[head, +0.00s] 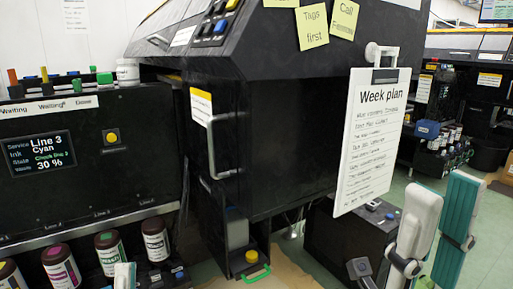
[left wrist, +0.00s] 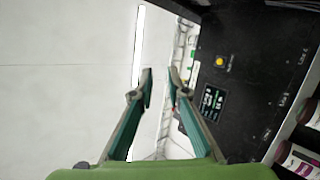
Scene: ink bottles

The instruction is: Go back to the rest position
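My left gripper (left wrist: 160,82) is open in the left wrist view, with a narrow empty gap between its green fingers. Only a pale fingertip of the left gripper (head: 124,276) shows at the bottom of the head view, in front of the ink bottles. My right gripper (head: 447,185) stands upright at the lower right of the head view, its white and teal fingers apart with nothing between them.
A black control panel (head: 100,190) with a "Line 3 Cyan" display (head: 40,152) is above the bottles. A big dark printer (head: 290,120) fills the middle. Green floor (head: 485,220) shows at right.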

